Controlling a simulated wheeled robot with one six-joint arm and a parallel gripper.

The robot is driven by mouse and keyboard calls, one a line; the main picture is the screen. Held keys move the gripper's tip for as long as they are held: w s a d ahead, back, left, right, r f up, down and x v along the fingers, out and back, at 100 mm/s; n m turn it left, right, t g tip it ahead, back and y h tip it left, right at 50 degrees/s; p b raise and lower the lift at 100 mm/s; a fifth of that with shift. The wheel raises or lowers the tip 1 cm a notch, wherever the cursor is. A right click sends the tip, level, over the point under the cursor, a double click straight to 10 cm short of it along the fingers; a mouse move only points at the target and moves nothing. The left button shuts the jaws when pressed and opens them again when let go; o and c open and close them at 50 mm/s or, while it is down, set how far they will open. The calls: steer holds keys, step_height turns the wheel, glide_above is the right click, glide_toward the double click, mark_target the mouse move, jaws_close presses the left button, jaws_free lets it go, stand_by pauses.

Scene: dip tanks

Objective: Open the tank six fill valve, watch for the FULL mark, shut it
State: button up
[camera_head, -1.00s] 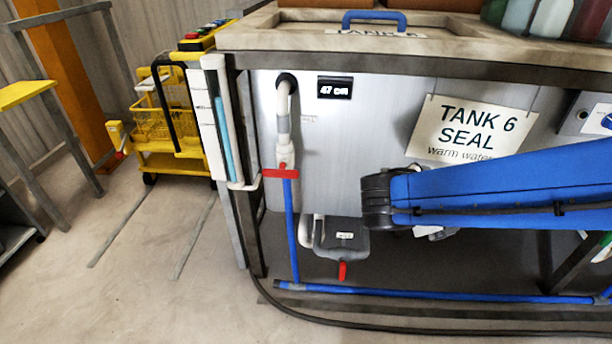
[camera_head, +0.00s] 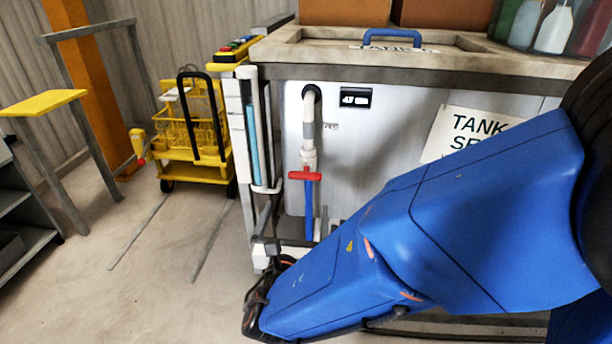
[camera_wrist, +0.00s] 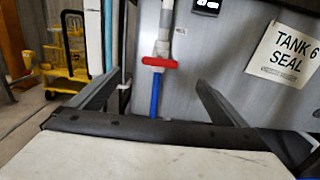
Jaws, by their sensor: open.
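The fill valve's red handle (camera_head: 305,176) lies crosswise on the pipe, white above and blue below, at the front of tank six. It also shows in the wrist view (camera_wrist: 160,64), centred between my fingers. My gripper (camera_wrist: 157,88) is open and empty, its fingers apart on either side of the blue pipe and short of the handle. The level gauge (camera_head: 253,145) stands left of the valve with a blue column in it; no FULL mark is readable. The small black level display (camera_head: 355,98) is right of the pipe. The TANK 6 SEAL sign (camera_wrist: 285,52) hangs farther right.
My blue arm covers the lower tank front in the head view. A yellow cart (camera_head: 190,135) stands left of the tank, and a yellow-topped stand (camera_head: 45,103) farther left. The tank's rim (camera_head: 440,82) overhangs the valve. Floor at the left front is clear.

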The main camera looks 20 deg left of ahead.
mark_target(305, 175)
steer(key=x, duration=1.7)
steer(key=shift+w+d, duration=0.15)
steer(key=c, duration=1)
